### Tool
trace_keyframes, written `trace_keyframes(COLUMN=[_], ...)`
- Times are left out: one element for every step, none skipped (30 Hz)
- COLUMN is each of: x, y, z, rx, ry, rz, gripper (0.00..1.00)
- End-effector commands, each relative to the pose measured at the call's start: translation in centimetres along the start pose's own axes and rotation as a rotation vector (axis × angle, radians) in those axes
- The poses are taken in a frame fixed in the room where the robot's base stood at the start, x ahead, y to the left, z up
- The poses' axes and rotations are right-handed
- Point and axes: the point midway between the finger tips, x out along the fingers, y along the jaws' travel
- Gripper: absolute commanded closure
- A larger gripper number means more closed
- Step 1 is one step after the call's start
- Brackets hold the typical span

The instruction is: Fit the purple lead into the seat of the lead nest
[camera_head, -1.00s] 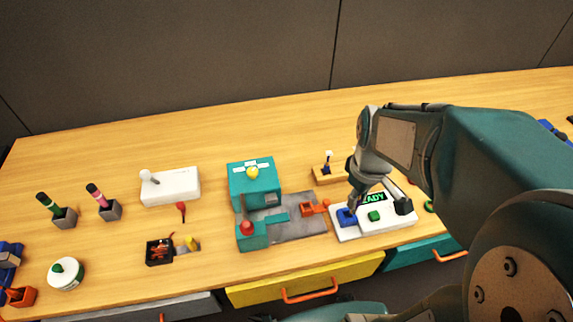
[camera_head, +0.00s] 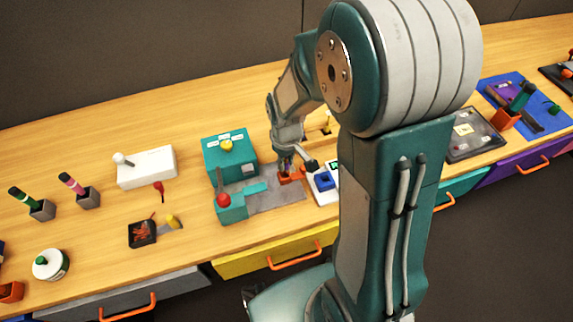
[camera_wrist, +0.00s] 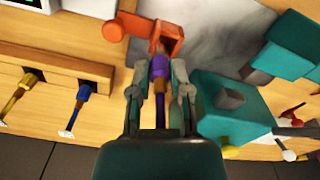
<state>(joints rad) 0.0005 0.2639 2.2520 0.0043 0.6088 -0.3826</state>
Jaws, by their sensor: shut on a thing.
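My gripper (camera_wrist: 160,88) is shut on the purple lead (camera_wrist: 158,69) in the wrist view, with one finger on each side of it. The lead points up the picture toward the orange lead nest (camera_wrist: 174,47). Its tip overlaps the nest's near edge; I cannot tell whether it is in the seat or only above it. In the head view, my gripper (camera_head: 284,157) is low over the grey plate, just behind the orange nest (camera_head: 291,176). The lead is mostly hidden there.
A wooden rack (camera_wrist: 62,60) holds a yellow and a blue lead. A teal box (camera_head: 230,158) stands left of the nest, with a red-knobbed teal block (camera_head: 231,207) in front. A white panel with a blue button (camera_head: 323,181) is close on the right, partly behind my arm.

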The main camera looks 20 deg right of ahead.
Motion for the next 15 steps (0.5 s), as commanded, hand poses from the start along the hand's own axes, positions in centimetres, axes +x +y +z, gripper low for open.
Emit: trace_keyframes(x=[1.41,1.60,1.76,1.81,1.83,1.85,1.87,1.88,1.90,1.91,1.92,1.91,1.91,1.91,1.91], y=[-0.24,-0.27,-0.30,-0.29,-0.25,-0.20,-0.18,-0.17,-0.16,-0.13,-0.10,-0.05,-0.02,0.01,0.04], z=[0.58,0.60,0.62,0.61,0.57,0.52,0.49,0.46,0.44,0.44,0.45,0.47,0.49,0.51,0.52], rx=[-0.001,0.000,0.000,0.000,0.000,0.000,0.000,0.000,0.000,0.000,0.000,0.001,0.001,0.001,0.001], ry=[-0.019,-0.019,-0.021,-0.021,-0.022,-0.022,-0.022,-0.022,-0.023,-0.023,-0.023,-0.023,-0.023,-0.023,-0.023], rz=[-0.007,-0.007,-0.008,-0.008,-0.008,-0.009,-0.009,-0.009,-0.010,-0.010,-0.011,-0.011,-0.012,-0.012,-0.012], gripper=[1.00,1.00,1.00,1.00,1.00,1.00,1.00,1.00,0.59,0.45,0.42,0.42,0.42,0.42,0.42])
